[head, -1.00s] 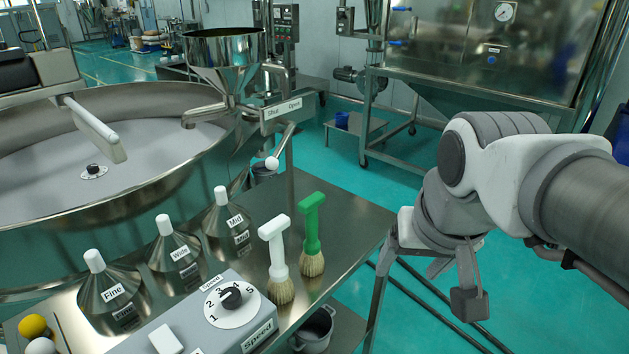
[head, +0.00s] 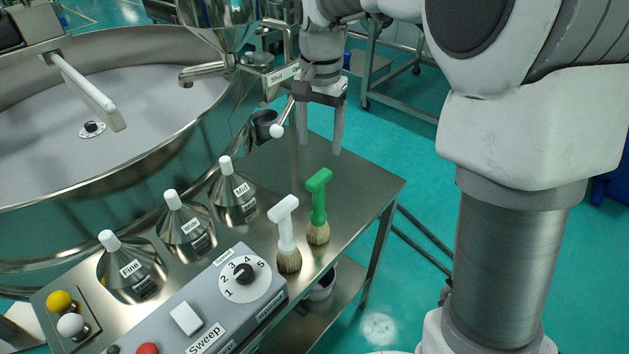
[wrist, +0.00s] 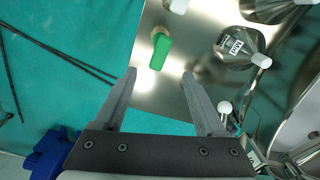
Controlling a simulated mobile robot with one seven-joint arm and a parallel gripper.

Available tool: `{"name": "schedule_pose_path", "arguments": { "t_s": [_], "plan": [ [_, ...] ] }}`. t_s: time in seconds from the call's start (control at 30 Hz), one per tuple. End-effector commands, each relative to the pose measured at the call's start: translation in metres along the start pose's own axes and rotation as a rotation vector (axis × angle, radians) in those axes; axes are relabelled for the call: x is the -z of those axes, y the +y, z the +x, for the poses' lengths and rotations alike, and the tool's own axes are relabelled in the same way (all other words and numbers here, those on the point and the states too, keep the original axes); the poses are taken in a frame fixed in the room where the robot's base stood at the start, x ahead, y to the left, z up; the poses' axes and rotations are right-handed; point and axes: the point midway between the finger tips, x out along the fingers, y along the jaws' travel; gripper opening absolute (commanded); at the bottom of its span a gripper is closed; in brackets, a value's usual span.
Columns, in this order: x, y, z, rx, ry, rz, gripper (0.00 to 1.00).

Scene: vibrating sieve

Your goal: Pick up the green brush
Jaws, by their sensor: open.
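The green brush (head: 318,200) stands upright on its bristles on the steel table (head: 362,188), near the right edge. Its handle ends in a crossbar at the top. My gripper (head: 319,143) is open and empty, pointing down above and behind the brush in the head view. In the wrist view the green brush (wrist: 160,52) shows from above, beyond and between the open fingertips (wrist: 159,72). Nothing touches the brush.
A white brush (head: 286,232) stands just left of the green one. Steel cones labelled Mid (head: 234,194), Wide (head: 186,228) and Fine (head: 131,267) stand further left. A control box (head: 215,305) is in front. A white-knobbed lever (head: 278,130) is close to my gripper.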

Motion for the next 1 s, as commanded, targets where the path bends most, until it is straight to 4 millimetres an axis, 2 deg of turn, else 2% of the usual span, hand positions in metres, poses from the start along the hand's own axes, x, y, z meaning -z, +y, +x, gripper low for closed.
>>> {"name": "schedule_pose_path", "arguments": {
  "t_s": [0.17,0.5,0.6,0.87,1.0],
  "plan": [
    [0.000,-0.001,0.025,-0.006,-0.007,0.004,0.73],
    [-0.001,-0.001,0.098,-0.004,-0.007,0.003,0.73],
    [-0.001,-0.001,0.112,-0.004,-0.006,0.003,0.73],
    [0.000,0.000,0.130,-0.004,-0.005,0.003,0.73],
    [-0.001,0.001,0.151,-0.005,-0.007,0.004,0.73]
  ]
}}
